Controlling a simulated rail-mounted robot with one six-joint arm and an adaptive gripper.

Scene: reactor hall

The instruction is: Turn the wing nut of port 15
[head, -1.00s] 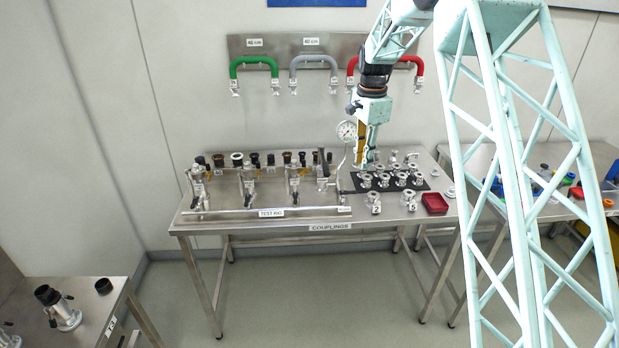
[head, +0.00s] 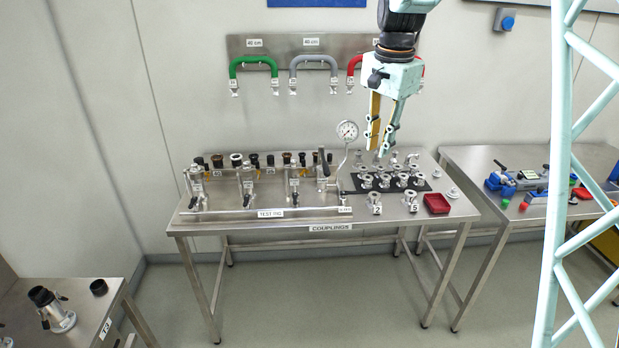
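The test rig (head: 270,213) with several valves and ports lies to the left. Its small port labels are too small to read, so I cannot tell which is port 15 or see its wing nut. The front stands show labels that look like 2 (head: 376,210) and 5 (head: 413,208).
A pressure gauge (head: 347,130) on a bent pipe rises just left of my gripper. A red tray (head: 437,204) sits at the bench's right end. Colored hoses (head: 254,62) hang on the wall behind. Another bench (head: 480,160) stands at right.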

